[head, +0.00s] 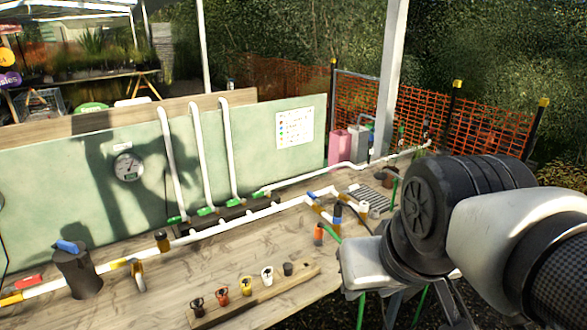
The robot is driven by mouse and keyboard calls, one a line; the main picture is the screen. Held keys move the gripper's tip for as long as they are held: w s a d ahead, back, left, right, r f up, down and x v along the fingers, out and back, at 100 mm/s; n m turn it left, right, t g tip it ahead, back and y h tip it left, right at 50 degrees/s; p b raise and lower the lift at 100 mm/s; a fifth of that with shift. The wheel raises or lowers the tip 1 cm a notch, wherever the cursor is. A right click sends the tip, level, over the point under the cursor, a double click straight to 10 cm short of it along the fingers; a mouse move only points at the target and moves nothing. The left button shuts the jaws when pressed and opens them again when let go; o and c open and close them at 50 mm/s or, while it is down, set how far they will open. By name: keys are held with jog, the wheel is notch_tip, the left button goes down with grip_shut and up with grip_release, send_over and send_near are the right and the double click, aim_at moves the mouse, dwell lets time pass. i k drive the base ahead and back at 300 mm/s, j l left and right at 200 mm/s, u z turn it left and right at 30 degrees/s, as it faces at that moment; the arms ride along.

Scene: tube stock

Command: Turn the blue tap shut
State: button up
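A blue tap handle (67,246) shows at the left, on top of a dark upright cylinder (78,274) on the white pipe line. The handle slopes slightly down to the right. Other blue parts show farther right on the pipes: a blue piece (321,192) and an upright blue piece (338,213). I cannot tell whether either is a tap. My arm comes in from the right, far from the blue handle. The pale end of my arm (365,264) is over the table's right edge. My fingertips cannot be made out.
The wooden table (110,312) carries white pipes (245,221) with green and brass fittings. A wooden strip (262,297) with several coloured cups lies at the front. A pale green board (72,170) with a round gauge (128,166) stands behind. An orange fence (490,140) is beyond.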

aim_at(311, 196)
jog(key=i+l+z, duration=0.1)
jog(key=i+l, duration=0.7)
jog(key=i, duration=0.15)
jog(key=j+u, duration=0.15)
jog(key=u, duration=0.3)
jog(key=i+l, duration=0.05)
